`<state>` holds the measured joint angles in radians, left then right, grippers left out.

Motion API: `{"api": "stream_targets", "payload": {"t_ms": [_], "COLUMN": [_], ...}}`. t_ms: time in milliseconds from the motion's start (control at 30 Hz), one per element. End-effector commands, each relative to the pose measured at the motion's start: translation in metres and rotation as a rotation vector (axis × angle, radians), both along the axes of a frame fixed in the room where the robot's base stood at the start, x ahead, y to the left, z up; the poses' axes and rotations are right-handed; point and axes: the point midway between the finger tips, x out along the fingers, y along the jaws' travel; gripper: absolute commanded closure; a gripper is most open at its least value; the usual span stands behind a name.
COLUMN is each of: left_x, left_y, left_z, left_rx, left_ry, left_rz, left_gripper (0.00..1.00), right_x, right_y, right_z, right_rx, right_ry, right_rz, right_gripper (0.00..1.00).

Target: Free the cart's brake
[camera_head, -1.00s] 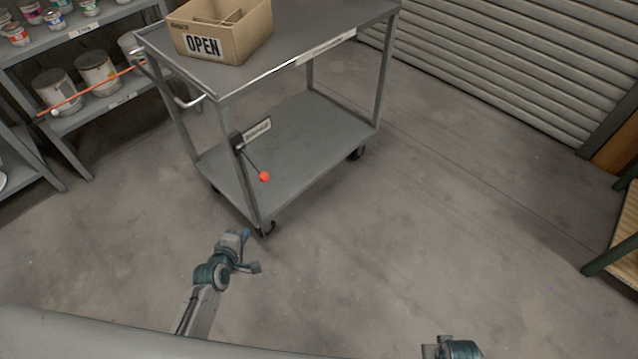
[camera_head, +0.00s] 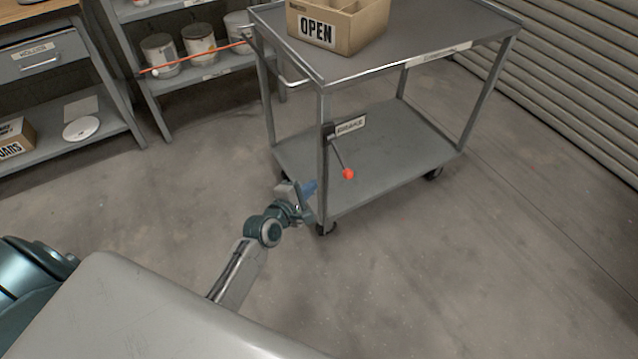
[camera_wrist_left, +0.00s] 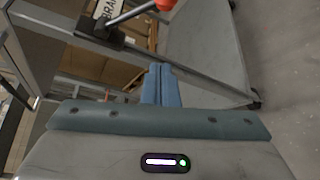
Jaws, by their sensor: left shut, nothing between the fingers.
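The grey two-shelf cart (camera_head: 375,162) stands on castors in the head view. Its brake lever, a dark rod with a red ball knob (camera_head: 348,174), slants down to the right from a pivot on the near corner post, beside the BRAKE label (camera_head: 350,125). In the left wrist view the red knob (camera_wrist_left: 165,4) is cut by the top edge. My left gripper (camera_head: 309,188) is at the near post, below and left of the knob. Its blue fingers (camera_wrist_left: 161,85) are shut with nothing between them, apart from the lever. My right gripper is out of view.
An open cardboard box (camera_head: 345,28) marked OPEN sits on the cart's top. Shelving (camera_head: 215,68) with cans stands behind left, with an orange-red rod (camera_head: 195,59) in front of it. A bench (camera_head: 60,62) is at far left. Floor right of the cart is clear.

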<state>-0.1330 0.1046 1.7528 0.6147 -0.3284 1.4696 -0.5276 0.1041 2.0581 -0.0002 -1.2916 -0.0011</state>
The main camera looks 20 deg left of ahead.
Motion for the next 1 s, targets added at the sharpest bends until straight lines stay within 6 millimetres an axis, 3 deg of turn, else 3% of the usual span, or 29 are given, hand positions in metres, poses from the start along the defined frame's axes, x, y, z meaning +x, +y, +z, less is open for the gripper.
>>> {"api": "stream_targets", "payload": {"t_ms": [467,733,1000], "left_x": [0.085,0.071,0.067], "left_y": [-0.016,-0.04,-0.048], "left_z": [-0.022,-0.006,-0.002], "left_rx": [-0.001,-0.003,0.0], "left_ry": [-0.001,0.001,0.001], "left_rz": [0.0,0.0,0.0], "left_gripper": [1.0,1.0,1.0], "right_x": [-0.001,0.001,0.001], "right_y": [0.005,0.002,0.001], "right_z": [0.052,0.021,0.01], "right_rx": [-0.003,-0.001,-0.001], "right_ry": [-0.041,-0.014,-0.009], "right_rz": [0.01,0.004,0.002], "right_gripper": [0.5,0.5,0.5]}}
